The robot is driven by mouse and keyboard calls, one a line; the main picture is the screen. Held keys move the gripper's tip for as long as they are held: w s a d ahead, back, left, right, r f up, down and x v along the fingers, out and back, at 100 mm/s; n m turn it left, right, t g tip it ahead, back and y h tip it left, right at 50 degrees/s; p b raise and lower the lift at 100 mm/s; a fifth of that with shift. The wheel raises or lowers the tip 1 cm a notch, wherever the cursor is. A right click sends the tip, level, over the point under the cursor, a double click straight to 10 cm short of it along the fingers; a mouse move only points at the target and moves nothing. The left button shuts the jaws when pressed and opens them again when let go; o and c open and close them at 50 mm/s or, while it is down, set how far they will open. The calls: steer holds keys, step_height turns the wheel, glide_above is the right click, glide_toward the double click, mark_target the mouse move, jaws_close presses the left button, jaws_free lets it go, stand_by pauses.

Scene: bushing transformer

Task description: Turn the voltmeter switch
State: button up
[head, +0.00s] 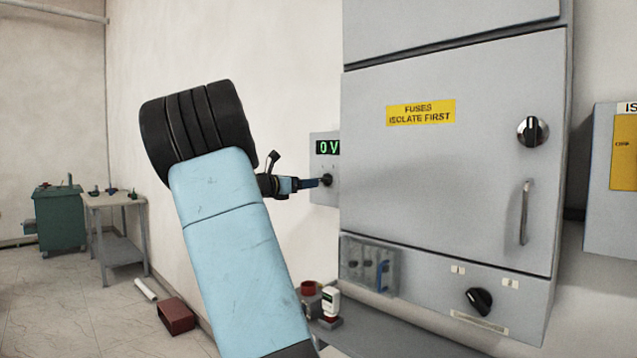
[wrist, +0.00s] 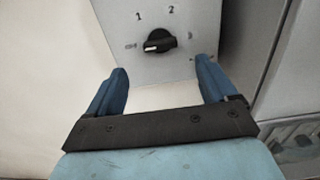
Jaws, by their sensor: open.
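The voltmeter switch (wrist: 158,42) is a black knob on a grey panel (wrist: 205,17), with "1" and "2" printed above it. Its white mark points left, toward a small printed mark that I cannot read clearly. In the head view the voltmeter (head: 328,147) reads "0 V" in green, and the switch (head: 327,180) sits below it. My gripper (wrist: 163,76) is open, its blue fingers apart below the knob in the wrist view and nothing between them. In the head view my gripper (head: 322,182) points at the switch; whether it touches is unclear.
A grey cabinet (head: 480,190) with a yellow fuse label, a rotary knob (head: 532,131) and a handle (head: 524,212) stands right of the panel. A lower black knob (head: 479,301) is below its door. A bench (head: 400,325) with small items runs underneath. A side table (head: 115,200) is far left.

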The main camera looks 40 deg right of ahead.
mark_target(322, 180)
steer(key=d, duration=0.8)
steer(key=shift+w+d, duration=0.1)
steer(key=shift+w, duration=0.25)
steer(key=c, duration=1.1)
